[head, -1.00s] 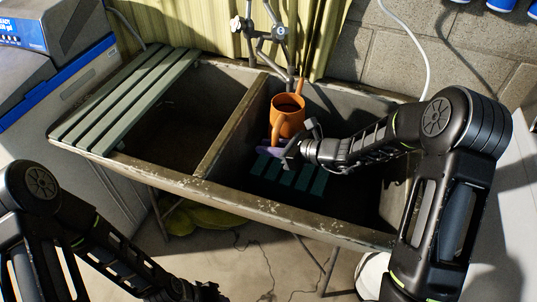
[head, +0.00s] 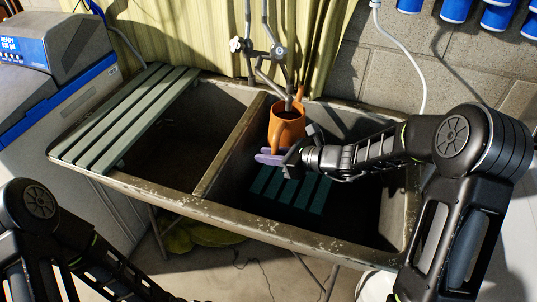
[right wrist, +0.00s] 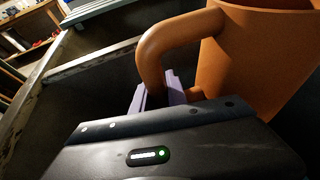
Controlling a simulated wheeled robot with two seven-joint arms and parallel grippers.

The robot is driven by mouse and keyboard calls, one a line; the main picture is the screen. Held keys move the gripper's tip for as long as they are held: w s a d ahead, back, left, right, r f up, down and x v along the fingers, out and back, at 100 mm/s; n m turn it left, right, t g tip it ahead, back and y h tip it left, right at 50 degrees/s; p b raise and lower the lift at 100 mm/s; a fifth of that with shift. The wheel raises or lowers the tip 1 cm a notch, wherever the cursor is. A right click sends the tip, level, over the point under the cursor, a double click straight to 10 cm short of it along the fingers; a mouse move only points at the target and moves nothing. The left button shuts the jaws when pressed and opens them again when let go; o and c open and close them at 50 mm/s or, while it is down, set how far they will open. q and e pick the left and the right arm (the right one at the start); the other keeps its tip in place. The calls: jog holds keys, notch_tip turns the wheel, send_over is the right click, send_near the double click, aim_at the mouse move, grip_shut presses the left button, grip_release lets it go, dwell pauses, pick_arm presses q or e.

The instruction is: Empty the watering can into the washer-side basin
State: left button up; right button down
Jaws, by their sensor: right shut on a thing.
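The orange watering can (head: 285,128) is upright in the right-hand basin, just below the faucet, with dark contents or shadow inside its mouth. My right gripper (head: 272,157) is shut on its handle; the purple fingers also show at the handle in the right wrist view (right wrist: 160,92), beside the can's body (right wrist: 262,60). The left-hand basin (head: 180,130) is empty, partly covered by a slatted board, and lies on the washer side. My left arm enters at the lower left; its gripper is out of the picture.
A divider wall (head: 232,145) separates the two basins. The green slatted board (head: 125,115) covers the left end. A green slatted rack (head: 290,190) lies in the right basin. The faucet (head: 268,62) hangs over the can. A white-and-blue machine (head: 70,110) stands left.

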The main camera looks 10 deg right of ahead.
jog(key=s+d+f+n+g+y, duration=0.1)
jog(key=s+d, duration=0.4)
jog(key=s, duration=0.6)
jog(key=shift+s+d+f+n, duration=0.3)
jog(key=shift+s+f, duration=0.1)
jog(key=shift+f, duration=0.2)
jog(key=shift+r, duration=0.1)
